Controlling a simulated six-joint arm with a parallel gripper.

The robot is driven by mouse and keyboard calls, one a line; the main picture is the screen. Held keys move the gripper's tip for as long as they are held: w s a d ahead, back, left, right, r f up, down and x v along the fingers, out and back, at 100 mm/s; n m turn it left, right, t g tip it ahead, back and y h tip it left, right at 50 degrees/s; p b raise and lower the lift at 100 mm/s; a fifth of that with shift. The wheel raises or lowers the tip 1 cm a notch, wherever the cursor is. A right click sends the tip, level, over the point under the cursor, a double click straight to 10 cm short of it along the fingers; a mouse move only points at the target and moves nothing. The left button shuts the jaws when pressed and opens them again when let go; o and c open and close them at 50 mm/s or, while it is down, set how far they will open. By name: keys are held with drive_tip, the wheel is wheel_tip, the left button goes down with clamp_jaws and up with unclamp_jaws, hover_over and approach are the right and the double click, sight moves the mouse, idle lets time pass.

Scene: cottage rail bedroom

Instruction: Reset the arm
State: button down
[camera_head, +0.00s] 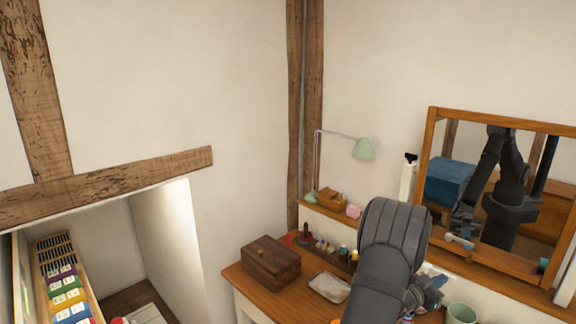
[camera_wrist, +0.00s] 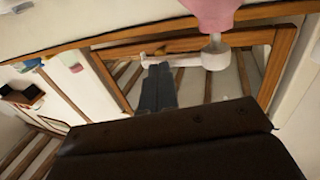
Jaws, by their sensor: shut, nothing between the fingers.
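My arm reaches up from the bottom of the head view, and its dark rounded link covers part of the desk. My gripper (camera_head: 425,292) shows only in part behind that link, low over the right side of the desk (camera_head: 243,283). It is shut, with nothing between its fingers. The fingertips are mostly hidden in the head view. In the wrist view a broad dark shape fills the bottom, and I cannot tell its parts apart.
A wooden box (camera_head: 271,263), a white dish (camera_head: 329,287) and small bottles stand left of my arm. A green cup (camera_head: 461,313) stands to its right. A niche (camera_head: 162,235) is at left.

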drive_tip(key=shift+w+a, duration=0.2)
drive_tip(key=shift+a, duration=0.7)
